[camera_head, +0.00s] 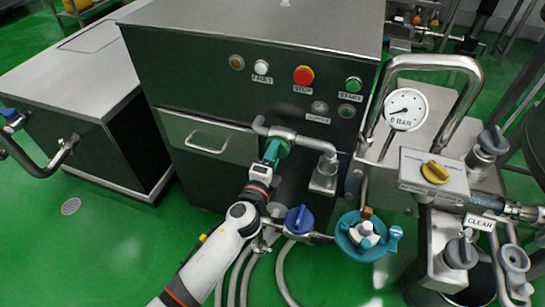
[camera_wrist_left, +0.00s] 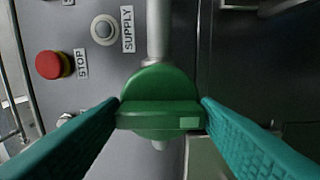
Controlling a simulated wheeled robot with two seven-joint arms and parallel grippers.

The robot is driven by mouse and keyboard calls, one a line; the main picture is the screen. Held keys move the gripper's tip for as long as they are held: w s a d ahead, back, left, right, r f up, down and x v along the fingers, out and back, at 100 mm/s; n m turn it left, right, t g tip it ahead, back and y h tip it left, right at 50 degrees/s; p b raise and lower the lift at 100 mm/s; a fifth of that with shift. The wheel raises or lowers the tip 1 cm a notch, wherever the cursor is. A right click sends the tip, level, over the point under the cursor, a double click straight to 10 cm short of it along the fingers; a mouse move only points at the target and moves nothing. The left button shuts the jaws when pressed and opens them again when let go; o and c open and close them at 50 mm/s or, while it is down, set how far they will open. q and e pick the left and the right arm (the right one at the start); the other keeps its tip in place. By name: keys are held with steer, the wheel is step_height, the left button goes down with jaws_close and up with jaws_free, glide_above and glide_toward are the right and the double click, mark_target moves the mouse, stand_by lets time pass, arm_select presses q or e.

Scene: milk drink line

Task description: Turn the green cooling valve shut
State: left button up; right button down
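The green cooling valve (camera_wrist_left: 160,100) has a round green knob with a raised bar across it, on a metal pipe. In the wrist view the bar lies level across the picture. My left gripper (camera_head: 272,152) reaches it from below in the head view, at the machine's front. Its teal fingers (camera_wrist_left: 160,112) lie against both ends of the bar, so it looks shut on the valve. In the head view the teal fingers hide most of the green knob (camera_head: 284,148). My right gripper is not in view.
A red stop button (camera_head: 304,75) and green start button (camera_head: 353,84) sit on the panel above. A blue valve (camera_head: 299,219) is close to my left arm. A teal pump-like part (camera_head: 345,245), a gauge (camera_head: 404,108) and a yellow knob (camera_head: 434,172) stand right.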

arm_select(q)
steer(key=o, duration=0.3)
steer(key=shift+o, duration=0.2)
steer(key=v, duration=1.2)
steer(key=shift+b, duration=0.35)
steer(key=s+a+f+n+g+y+p, duration=0.1)
steer(key=s+a+f+n+g, duration=0.2)
steer(key=f, duration=0.7)
steer(key=s+a+f+n+g+y+p, duration=0.2)
steer(key=s+a+f+n+g, duration=0.15)
steer(key=f, duration=0.65)
steer(key=s+a+f+n+g+y+p, duration=0.1)
steer(key=s+a+f+n+g, duration=0.2)
steer(key=f, duration=0.7)
steer(key=s+a+f+n+g+p, duration=0.1)
steer(key=s+a+f+n+g, duration=0.1)
steer(key=s, duration=0.8)
steer(key=s+a+f+n+g+y+p, duration=0.1)
steer(key=s+a+f+n, duration=0.3)
steer(key=s, duration=0.5)
steer(key=s+a+f+n+g+p, duration=0.1)
steer(key=s+a+f+n+g, duration=0.2)
steer(key=s+f, duration=0.4)
steer(key=s+n, duration=0.1)
steer(key=s, duration=0.2)
steer(key=shift+s+g+y, duration=0.3)
steer(key=shift+g, duration=0.05)
